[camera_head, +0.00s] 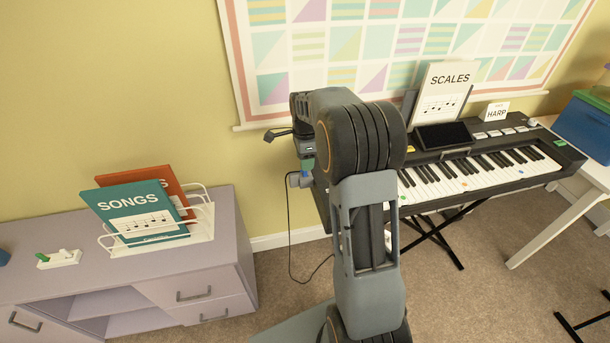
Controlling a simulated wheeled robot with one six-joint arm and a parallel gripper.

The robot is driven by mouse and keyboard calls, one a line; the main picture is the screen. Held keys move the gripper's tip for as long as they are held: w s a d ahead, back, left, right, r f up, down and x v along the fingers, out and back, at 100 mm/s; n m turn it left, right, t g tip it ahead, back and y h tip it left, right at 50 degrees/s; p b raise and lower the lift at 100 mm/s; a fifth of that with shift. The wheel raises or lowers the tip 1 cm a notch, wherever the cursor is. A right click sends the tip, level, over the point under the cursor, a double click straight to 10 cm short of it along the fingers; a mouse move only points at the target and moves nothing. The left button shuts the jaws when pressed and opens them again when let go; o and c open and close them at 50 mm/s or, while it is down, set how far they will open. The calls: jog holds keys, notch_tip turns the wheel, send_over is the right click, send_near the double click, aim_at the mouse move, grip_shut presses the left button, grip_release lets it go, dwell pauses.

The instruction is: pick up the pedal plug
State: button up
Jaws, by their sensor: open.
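The pedal plug (294,180) appears to be the small grey-blue piece at the left end of the keyboard (480,171), with a thin black cable hanging from it to the floor. My gripper (306,168) points down right over this spot, and its jaws are open. My own arm and wrist cover part of the keyboard's left end. The fingertips and plug are very small here, so I cannot tell whether they touch or whether the plug sits in a socket.
A lilac cabinet (215,250) at left bears a white rack (205,222) with song books (140,210). A SCALES book (445,88) and HARP card (496,111) stand on the keyboard. A white table (560,226) with a blue box (585,125) is at right. Carpet lies between.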

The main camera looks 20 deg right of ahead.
aim_at(305, 174)
jog(key=shift+f, duration=2.15)
jog(key=shift+c, duration=0.4)
grip_shut()
